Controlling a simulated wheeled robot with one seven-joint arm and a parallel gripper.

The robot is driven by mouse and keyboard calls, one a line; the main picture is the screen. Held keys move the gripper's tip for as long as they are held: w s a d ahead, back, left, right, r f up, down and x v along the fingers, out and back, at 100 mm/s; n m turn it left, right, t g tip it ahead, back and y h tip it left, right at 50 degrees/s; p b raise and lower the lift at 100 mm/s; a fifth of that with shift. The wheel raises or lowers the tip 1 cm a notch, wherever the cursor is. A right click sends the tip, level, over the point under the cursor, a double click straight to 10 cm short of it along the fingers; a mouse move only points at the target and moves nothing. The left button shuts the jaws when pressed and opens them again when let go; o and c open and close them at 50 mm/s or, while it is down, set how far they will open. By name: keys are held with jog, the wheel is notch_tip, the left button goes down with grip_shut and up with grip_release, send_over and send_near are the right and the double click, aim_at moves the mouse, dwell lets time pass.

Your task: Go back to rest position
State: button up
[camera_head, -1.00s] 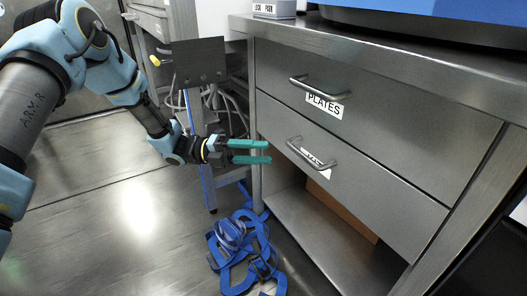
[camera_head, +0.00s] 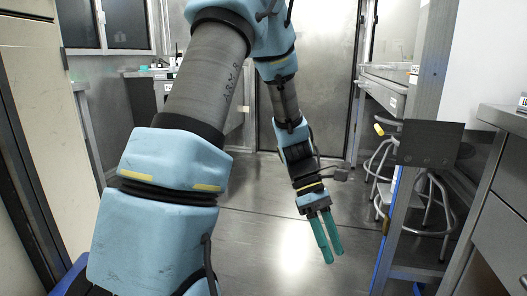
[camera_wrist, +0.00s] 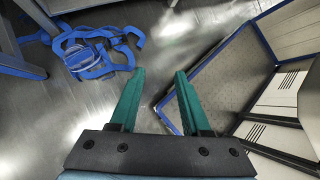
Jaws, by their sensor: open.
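My gripper (camera_head: 326,238) has two green fingers and hangs pointing down over the metal floor in the middle of the head view. My arm reaches forward and bends down to it. In the wrist view the fingers of my gripper (camera_wrist: 160,100) are apart with nothing between them. The fingers look clear of all objects.
A metal drawer cabinet (camera_head: 502,190) stands at the right edge, beside a post with a dark plate (camera_head: 430,144). A stool (camera_head: 384,195) stands behind it. A closed door (camera_head: 308,75) is at the back. The middle floor is clear.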

jog(key=w+a+r+m+t+y, duration=0.25)
jog(key=a+m+t, duration=0.3)
jog(key=a, duration=0.65)
jog(key=w+a+r+m+t+y, duration=0.15)
jog(key=a+r+m+t, duration=0.35)
jog(key=a, duration=0.7)
notch_tip(320, 180, up, 35)
jog(key=g+p, duration=0.1)
jog(key=p, duration=3.7)
jog(key=shift+w+d+r+g+h, duration=0.2)
jog(key=shift+w+d+g+h, duration=0.15)
jog(key=shift+w, duration=0.1)
jog(key=shift+m, duration=0.25)
